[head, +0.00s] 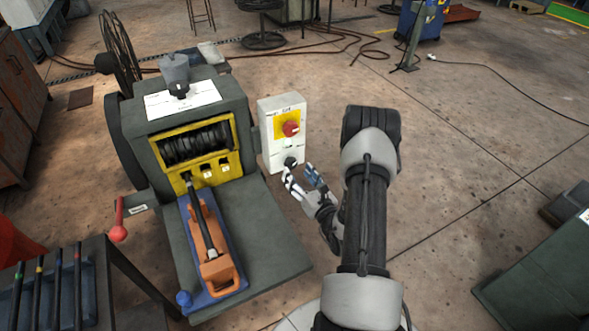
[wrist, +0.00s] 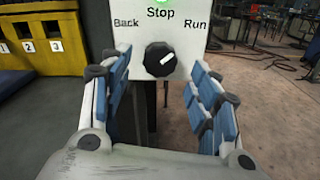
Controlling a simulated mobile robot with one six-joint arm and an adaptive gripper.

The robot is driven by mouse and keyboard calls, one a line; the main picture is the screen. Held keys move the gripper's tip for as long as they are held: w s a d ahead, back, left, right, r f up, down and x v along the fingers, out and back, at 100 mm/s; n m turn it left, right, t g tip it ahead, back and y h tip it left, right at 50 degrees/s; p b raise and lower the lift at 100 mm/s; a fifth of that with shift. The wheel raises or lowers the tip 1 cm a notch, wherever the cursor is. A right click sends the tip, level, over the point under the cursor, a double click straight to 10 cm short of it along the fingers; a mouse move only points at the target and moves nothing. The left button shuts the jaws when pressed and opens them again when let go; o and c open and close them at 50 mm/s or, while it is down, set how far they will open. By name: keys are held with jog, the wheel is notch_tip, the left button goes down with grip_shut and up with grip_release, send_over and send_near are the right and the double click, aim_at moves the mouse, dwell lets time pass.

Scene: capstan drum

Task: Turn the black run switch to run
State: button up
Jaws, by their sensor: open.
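The black run switch (wrist: 160,59) is a round knob low on a white control box (head: 268,135). In the wrist view its white pointer mark slants up and right, toward the word Run. The labels Back, Stop and Run stand around it. My gripper (wrist: 161,66) is open, with one blue-padded finger on each side of the knob. I see gaps between the pads and the knob, and cannot tell how far off it is in depth. In the head view the switch (head: 290,162) sits just beyond my gripper's fingertips (head: 301,176).
A red rotary knob (head: 291,129) on a yellow plate is higher on the same box. The grey capstan machine (head: 240,118) with its yellow-framed drum stands to the left, with a blue and orange part (head: 217,272) on its front plate. Open floor lies to the right.

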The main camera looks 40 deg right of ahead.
jog(key=v, duration=0.8)
